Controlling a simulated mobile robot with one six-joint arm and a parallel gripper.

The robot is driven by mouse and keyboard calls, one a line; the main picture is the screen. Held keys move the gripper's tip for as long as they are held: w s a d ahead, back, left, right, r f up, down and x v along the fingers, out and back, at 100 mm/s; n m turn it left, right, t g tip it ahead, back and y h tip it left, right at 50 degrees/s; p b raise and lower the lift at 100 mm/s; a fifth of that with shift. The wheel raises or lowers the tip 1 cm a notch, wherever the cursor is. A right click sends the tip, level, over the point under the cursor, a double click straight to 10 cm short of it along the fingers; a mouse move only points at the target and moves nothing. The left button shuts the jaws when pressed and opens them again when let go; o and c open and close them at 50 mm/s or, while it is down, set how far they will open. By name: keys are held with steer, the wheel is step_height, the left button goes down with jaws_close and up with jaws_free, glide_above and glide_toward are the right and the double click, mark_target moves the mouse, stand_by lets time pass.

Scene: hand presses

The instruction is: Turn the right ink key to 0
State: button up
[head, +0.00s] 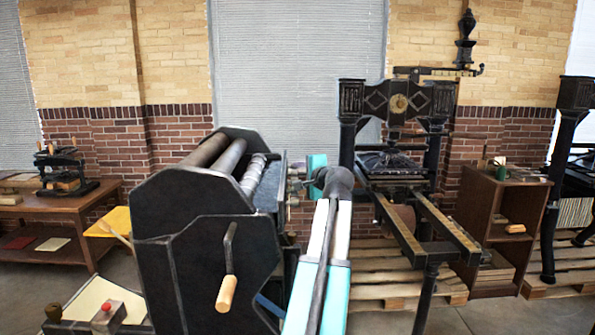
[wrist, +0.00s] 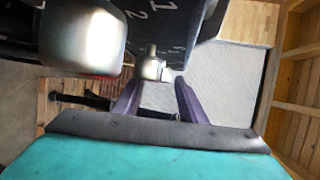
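In the wrist view a small metal key (wrist: 152,66) stands out from a dark face with white digits (wrist: 165,8), of which 1 and 2 are readable. My gripper (wrist: 158,82) has its two purple fingers apart, one on each side of this key, with gaps visible. A large pale rounded metal part (wrist: 88,42) fills the upper left, close to the camera. I cannot tell which of these is the right ink key, nor its setting. In the head view the black roller press (head: 205,240) stands left of my arm, which hides the fingers.
The roller press has a crank with a wooden handle (head: 227,293). A tall iron hand press (head: 397,105) stands to the right, with a wooden cabinet (head: 482,215) beside it. A wooden table (head: 70,205) stands at the far left.

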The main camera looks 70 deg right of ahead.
steer(key=shift+p+x, duration=0.3)
steer(key=shift+x, duration=1.05)
jaws_close()
steer(key=t+h+b, duration=0.1)
steer(key=b, duration=0.3)
steer(key=shift+f+b, duration=0.3)
steer(key=shift+b, duration=0.05)
steer(key=n+t+h+b, duration=0.1)
steer(key=b, duration=1)
steer(key=shift+n+t+h, duration=0.3)
steer(key=shift+t+h, duration=0.1)
steer(key=n+t+h+b, duration=0.1)
steer(key=t+b, duration=0.1)
steer(key=b, duration=1.2)
steer(key=shift+h+b, duration=0.3)
steer(key=shift+h, duration=0.1)
steer(key=shift+r+n+t+b, duration=0.25)
steer(key=shift+n+t+b, duration=0.35)
steer(key=shift+b, duration=1.8)
